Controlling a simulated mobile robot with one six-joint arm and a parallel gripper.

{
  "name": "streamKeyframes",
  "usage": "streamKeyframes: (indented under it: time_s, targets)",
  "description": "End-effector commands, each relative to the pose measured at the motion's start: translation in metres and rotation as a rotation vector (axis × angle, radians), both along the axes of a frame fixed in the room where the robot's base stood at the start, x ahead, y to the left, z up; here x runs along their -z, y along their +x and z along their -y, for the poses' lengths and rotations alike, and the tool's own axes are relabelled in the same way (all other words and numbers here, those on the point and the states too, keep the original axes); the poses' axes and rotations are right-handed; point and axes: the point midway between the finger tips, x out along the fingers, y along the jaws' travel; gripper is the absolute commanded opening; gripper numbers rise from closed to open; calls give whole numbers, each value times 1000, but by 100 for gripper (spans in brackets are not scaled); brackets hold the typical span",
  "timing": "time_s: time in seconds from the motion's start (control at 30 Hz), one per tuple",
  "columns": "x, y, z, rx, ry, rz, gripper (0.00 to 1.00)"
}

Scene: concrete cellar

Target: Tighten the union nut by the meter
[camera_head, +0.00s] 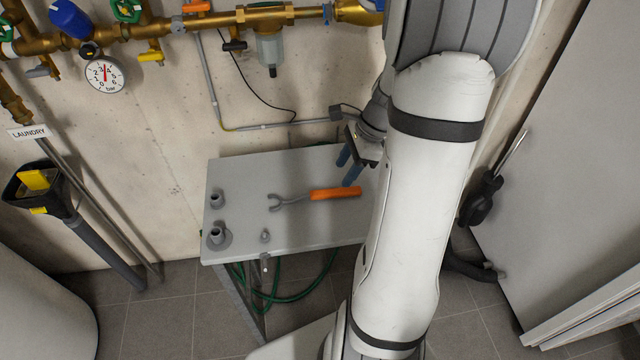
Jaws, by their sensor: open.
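A brass pipe (215,20) runs along the wall at the top. Its thick brass fitting (357,11) at the right end, beside a bit of blue, may be the union nut by the meter; my arm and the picture edge hide the rest there. An open-ended wrench with an orange handle (335,193) lies on the grey table (300,235), its grey jaw pointing left. My gripper (348,167) has blue fingers, open and apart, above the table's back right part. It is just above and right of the handle in the picture, with nothing seen between the fingers.
Small grey fittings (216,236) stand on the table's left side. A pressure gauge (104,75) and a clear filter (270,52) hang from the pipe. A green hose (280,297) hangs below the table. A grey panel (570,160) stands at right.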

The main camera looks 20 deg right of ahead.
Motion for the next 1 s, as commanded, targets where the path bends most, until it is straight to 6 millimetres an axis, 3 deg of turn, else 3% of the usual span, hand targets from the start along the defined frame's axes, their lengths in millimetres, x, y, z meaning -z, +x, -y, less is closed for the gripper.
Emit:
streamKeyframes:
  time_s: [0.53, 1.0]
  targets:
    - [61, 8, -29, 4, 0, -1, 47]
    - [65, 8, -30, 6, -1, 1, 47]
